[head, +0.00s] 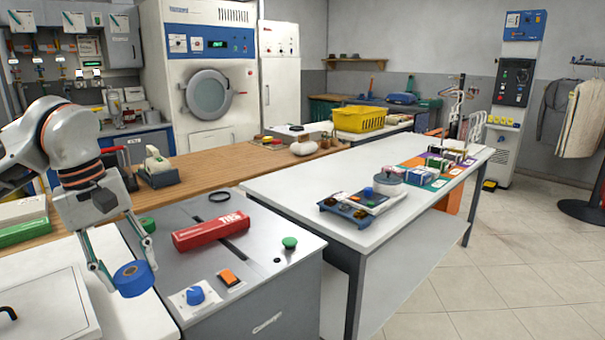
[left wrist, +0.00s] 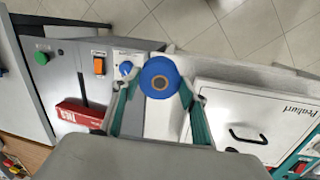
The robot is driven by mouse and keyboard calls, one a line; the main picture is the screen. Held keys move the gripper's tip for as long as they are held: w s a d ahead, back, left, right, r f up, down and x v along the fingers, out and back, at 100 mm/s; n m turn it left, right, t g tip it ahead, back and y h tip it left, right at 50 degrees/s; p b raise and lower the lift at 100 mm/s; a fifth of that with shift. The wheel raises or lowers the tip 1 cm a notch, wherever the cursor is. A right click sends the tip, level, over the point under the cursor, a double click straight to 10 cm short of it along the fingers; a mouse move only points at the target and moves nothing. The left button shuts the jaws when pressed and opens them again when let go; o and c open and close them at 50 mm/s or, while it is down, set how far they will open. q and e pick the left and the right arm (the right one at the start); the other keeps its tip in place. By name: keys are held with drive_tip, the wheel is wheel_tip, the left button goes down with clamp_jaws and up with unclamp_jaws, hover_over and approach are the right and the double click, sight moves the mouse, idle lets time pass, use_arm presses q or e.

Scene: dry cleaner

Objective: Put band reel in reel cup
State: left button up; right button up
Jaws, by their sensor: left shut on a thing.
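The band reel, a blue roll (head: 133,281) with a dark core, is held between the fingertips of my left gripper (head: 130,270), above the white surface left of the grey machine. It also shows in the left wrist view (left wrist: 148,70), between the two green-sided fingers (left wrist: 158,100). A black ring (head: 219,196) lies on the grey machine top behind the red box; I cannot tell whether it is the rim of the reel cup. My right gripper is not in view.
The grey machine top (head: 255,240) carries a red box labelled TIES (head: 210,232), a green button (head: 289,243), an orange switch (head: 229,278) and a blue knob (head: 195,294). A white lidded panel (head: 45,305) with a black handle is at left.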

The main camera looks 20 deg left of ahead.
use_arm(q)
drive_tip(key=d+f+m+g+y+b, duration=0.1)
drive_tip(key=d+f+m+b, duration=0.2)
drive_tip(key=d+f+m, duration=0.55)
drive_tip(key=d+f+m+b, duration=0.3)
drive_tip(key=d+f+b, duration=0.15)
drive_tip(key=d, duration=0.75)
use_arm(e)
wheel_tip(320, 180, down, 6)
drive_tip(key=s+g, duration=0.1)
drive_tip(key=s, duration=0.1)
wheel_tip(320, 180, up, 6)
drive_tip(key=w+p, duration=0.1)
drive_tip(key=p, duration=1)
use_arm(q)
wheel_tip(320, 180, up, 7)
drive_tip(key=p, duration=0.6)
drive_tip(key=shift+a+p, duration=0.15)
drive_tip(key=shift+p, duration=0.15)
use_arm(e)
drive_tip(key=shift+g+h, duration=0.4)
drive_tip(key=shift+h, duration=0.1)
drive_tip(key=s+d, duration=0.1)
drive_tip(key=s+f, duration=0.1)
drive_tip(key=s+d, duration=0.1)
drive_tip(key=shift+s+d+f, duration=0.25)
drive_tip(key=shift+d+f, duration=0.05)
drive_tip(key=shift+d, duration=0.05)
use_arm(q)
drive_tip(key=shift+w+f, duration=0.1)
